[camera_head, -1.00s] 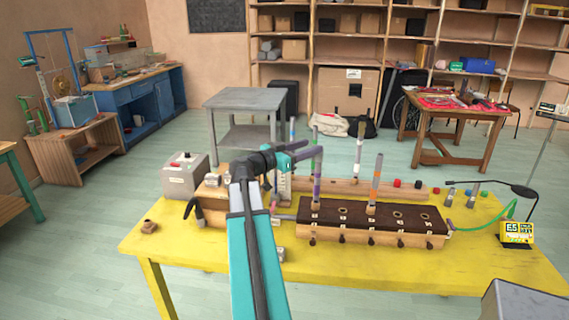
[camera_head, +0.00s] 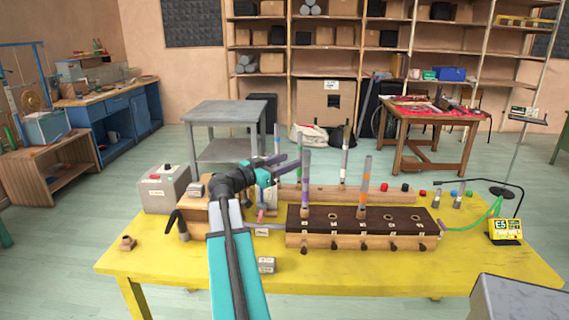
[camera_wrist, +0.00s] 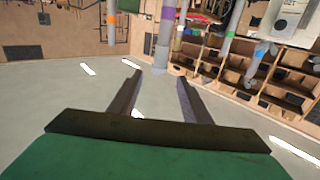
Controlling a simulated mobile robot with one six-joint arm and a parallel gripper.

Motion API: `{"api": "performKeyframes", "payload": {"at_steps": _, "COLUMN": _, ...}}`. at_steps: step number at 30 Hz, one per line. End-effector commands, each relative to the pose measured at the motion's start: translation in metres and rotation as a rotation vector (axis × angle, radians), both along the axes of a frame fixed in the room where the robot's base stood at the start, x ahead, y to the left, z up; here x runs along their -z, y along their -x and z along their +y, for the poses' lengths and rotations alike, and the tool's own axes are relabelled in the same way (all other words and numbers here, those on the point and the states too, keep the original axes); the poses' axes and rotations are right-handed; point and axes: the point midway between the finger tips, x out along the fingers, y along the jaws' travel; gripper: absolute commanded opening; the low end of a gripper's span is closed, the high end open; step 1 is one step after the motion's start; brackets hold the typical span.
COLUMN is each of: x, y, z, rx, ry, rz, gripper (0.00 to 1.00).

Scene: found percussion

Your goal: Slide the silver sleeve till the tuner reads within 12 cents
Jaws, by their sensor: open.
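Upright tubes with grey upper parts stand in the dark-topped wooden block (camera_head: 340,241). One has a purple band (camera_head: 305,187), another an orange band (camera_head: 363,197). I cannot tell which grey part is the silver sleeve. My gripper (camera_head: 297,163) is open, just left of the purple-banded tube's upper part. In the wrist view my fingers (camera_wrist: 157,73) are apart and empty. The grey end of the purple-banded tube (camera_wrist: 162,45) shows between and beyond their tips; contact cannot be told. The yellow tuner (camera_head: 505,231) at the table's right shows "E5"; its smaller text is unreadable.
More tubes stand in a wooden rail (camera_head: 390,193) behind the block. A grey box (camera_head: 165,188) stands at the yellow table's (camera_head: 180,268) left. A green hose (camera_head: 480,219) and a thin black stand (camera_head: 507,192) are at the right. The front strip is mostly clear.

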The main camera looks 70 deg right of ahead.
Motion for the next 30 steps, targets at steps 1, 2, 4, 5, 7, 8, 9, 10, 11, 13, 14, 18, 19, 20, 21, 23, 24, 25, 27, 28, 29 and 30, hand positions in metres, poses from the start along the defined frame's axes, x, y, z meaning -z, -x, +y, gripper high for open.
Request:
{"api": "performKeyframes", "payload": {"at_steps": 1, "x": -0.001, "y": 0.001, "z": -0.002, "rx": 0.000, "ry": 0.000, "rz": 0.000, "gripper": 0.44}}
{"api": "performKeyframes", "payload": {"at_steps": 2, "x": -0.001, "y": 0.001, "z": -0.004, "rx": 0.000, "ry": 0.000, "rz": 0.000, "gripper": 0.44}}
{"api": "performKeyframes", "payload": {"at_steps": 4, "x": -0.001, "y": 0.003, "z": -0.008, "rx": 0.001, "ry": 0.000, "rz": 0.001, "gripper": 0.44}}
{"api": "performKeyframes", "payload": {"at_steps": 5, "x": -0.001, "y": 0.004, "z": -0.010, "rx": 0.001, "ry": 0.000, "rz": 0.001, "gripper": 0.44}}
{"api": "performKeyframes", "payload": {"at_steps": 7, "x": -0.001, "y": 0.006, "z": -0.017, "rx": 0.001, "ry": -0.001, "rz": 0.001, "gripper": 0.44}}
{"api": "performKeyframes", "payload": {"at_steps": 8, "x": -0.001, "y": 0.007, "z": -0.020, "rx": 0.000, "ry": -0.001, "rz": 0.001, "gripper": 0.44}}
{"api": "performKeyframes", "payload": {"at_steps": 9, "x": -0.001, "y": 0.009, "z": -0.024, "rx": 0.000, "ry": -0.001, "rz": 0.001, "gripper": 0.44}}
{"api": "performKeyframes", "payload": {"at_steps": 10, "x": -0.001, "y": 0.011, "z": -0.028, "rx": 0.000, "ry": -0.001, "rz": 0.001, "gripper": 0.44}}
{"api": "performKeyframes", "payload": {"at_steps": 11, "x": -0.001, "y": 0.013, "z": -0.031, "rx": 0.001, "ry": -0.001, "rz": 0.001, "gripper": 0.44}}
{"api": "performKeyframes", "payload": {"at_steps": 13, "x": -0.002, "y": 0.016, "z": -0.040, "rx": 0.000, "ry": -0.001, "rz": 0.000, "gripper": 0.44}}
{"api": "performKeyframes", "payload": {"at_steps": 14, "x": -0.002, "y": 0.017, "z": -0.043, "rx": 0.000, "ry": 0.000, "rz": 0.000, "gripper": 0.44}}
{"api": "performKeyframes", "payload": {"at_steps": 18, "x": -0.002, "y": 0.025, "z": -0.060, "rx": 0.000, "ry": 0.000, "rz": 0.001, "gripper": 0.44}}
{"api": "performKeyframes", "payload": {"at_steps": 19, "x": -0.002, "y": 0.026, "z": -0.064, "rx": -0.001, "ry": 0.000, "rz": 0.001, "gripper": 0.44}}
{"api": "performKeyframes", "payload": {"at_steps": 20, "x": -0.002, "y": 0.028, "z": -0.067, "rx": -0.001, "ry": 0.000, "rz": 0.001, "gripper": 0.44}}
{"api": "performKeyframes", "payload": {"at_steps": 21, "x": -0.002, "y": 0.030, "z": -0.072, "rx": 0.000, "ry": 0.000, "rz": 0.001, "gripper": 0.44}}
{"api": "performKeyframes", "payload": {"at_steps": 23, "x": -0.002, "y": 0.033, "z": -0.079, "rx": 0.000, "ry": -0.001, "rz": 0.001, "gripper": 0.44}}
{"api": "performKeyframes", "payload": {"at_steps": 24, "x": -0.002, "y": 0.035, "z": -0.084, "rx": -0.001, "ry": 0.000, "rz": 0.001, "gripper": 0.44}}
{"api": "performKeyframes", "payload": {"at_steps": 25, "x": -0.002, "y": 0.036, "z": -0.087, "rx": -0.001, "ry": 0.000, "rz": 0.001, "gripper": 0.44}}
{"api": "performKeyframes", "payload": {"at_steps": 27, "x": -0.002, "y": 0.041, "z": -0.095, "rx": 0.000, "ry": 0.000, "rz": 0.000, "gripper": 0.44}}
{"api": "performKeyframes", "payload": {"at_steps": 28, "x": -0.002, "y": 0.042, "z": -0.099, "rx": 0.000, "ry": 0.000, "rz": 0.000, "gripper": 0.44}}
{"api": "performKeyframes", "payload": {"at_steps": 29, "x": -0.002, "y": 0.043, "z": -0.102, "rx": -0.001, "ry": 0.000, "rz": 0.000, "gripper": 0.44}}
{"api": "performKeyframes", "payload": {"at_steps": 30, "x": -0.002, "y": 0.044, "z": -0.106, "rx": -0.002, "ry": 0.000, "rz": 0.000, "gripper": 0.44}}
